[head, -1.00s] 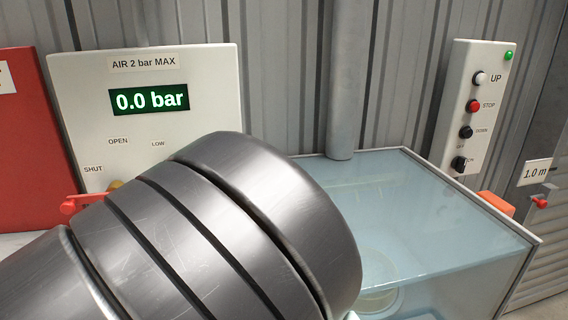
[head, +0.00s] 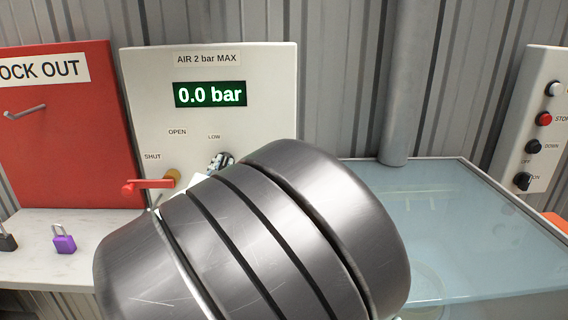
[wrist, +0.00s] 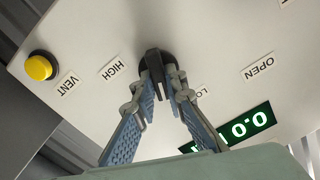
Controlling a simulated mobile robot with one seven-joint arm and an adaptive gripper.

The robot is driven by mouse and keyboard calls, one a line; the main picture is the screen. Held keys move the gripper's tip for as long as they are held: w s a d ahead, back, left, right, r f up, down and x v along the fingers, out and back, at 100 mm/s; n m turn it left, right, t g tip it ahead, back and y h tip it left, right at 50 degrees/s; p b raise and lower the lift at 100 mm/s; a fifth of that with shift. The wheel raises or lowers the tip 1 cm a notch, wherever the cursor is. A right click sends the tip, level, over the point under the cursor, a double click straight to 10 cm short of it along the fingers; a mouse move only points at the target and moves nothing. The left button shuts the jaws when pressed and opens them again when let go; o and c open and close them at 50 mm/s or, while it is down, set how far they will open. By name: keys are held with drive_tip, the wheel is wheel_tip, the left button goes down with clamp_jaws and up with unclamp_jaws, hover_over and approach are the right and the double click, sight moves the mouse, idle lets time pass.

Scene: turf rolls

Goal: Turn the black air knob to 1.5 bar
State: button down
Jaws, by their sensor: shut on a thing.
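The black air knob (wrist: 154,58) is on the white air panel (wrist: 88,38), between the HIGH and LOW labels. In the wrist view both fingers of my gripper (wrist: 160,80) are closed on the knob's grip. In the head view only a small part of the gripper's tip (head: 221,161) shows beside the LOW label, and my arm hides the rest of the knob. The panel's display (head: 210,94) reads 0.0 bar. Which mark the knob points to cannot be told.
A red lever (head: 149,185) on a brass valve sits left of my arm, near SHUT. A yellow VENT button (wrist: 40,66) is on the panel. A red lock-out board (head: 75,140), a purple padlock (head: 64,238) and a glass-topped tank (head: 450,200) flank the panel.

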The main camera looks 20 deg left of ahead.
drive_tip(key=shift+b, duration=0.3)
drive_tip(key=shift+d+f+m+b, duration=0.15)
drive_tip(key=shift+f+m+b, duration=0.1)
drive_tip(key=shift+m+b, duration=5.45)
drive_tip(key=shift+b, duration=0.7)
drive_tip(key=c, duration=2)
unclamp_jaws()
drive_tip(key=shift+o, duration=0.2)
